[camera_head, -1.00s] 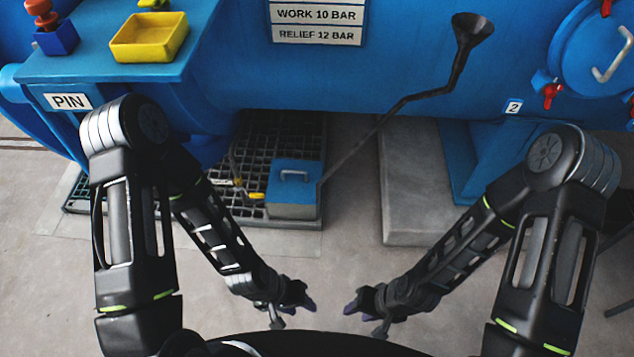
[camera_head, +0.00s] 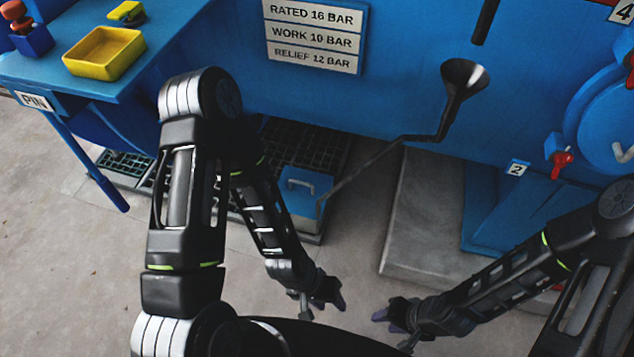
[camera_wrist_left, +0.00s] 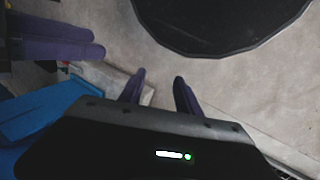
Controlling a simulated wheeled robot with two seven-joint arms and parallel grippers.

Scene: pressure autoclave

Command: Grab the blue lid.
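The blue lid (camera_head: 300,188) with a light handle lies on a low box on the floor, under the big blue vessel. It is beyond my arms in the head view. My left gripper (camera_head: 337,302) hangs low near my base, well short of the lid. In the left wrist view my left gripper (camera_wrist_left: 160,84) has its two purple fingers apart with nothing between them. My right gripper (camera_head: 385,318) faces it from the right, also away from the lid. Its purple fingers show in the left wrist view (camera_wrist_left: 55,38), but their opening is unclear. The lid cannot be made out there.
A black funnel (camera_head: 463,78) on a bent pipe runs down beside the box. A dark floor grating (camera_head: 300,140) lies around it. A grey plinth (camera_head: 420,215) stands to the right. A blue table (camera_head: 120,80) with a yellow tray (camera_head: 103,52) is at left. Near floor is clear.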

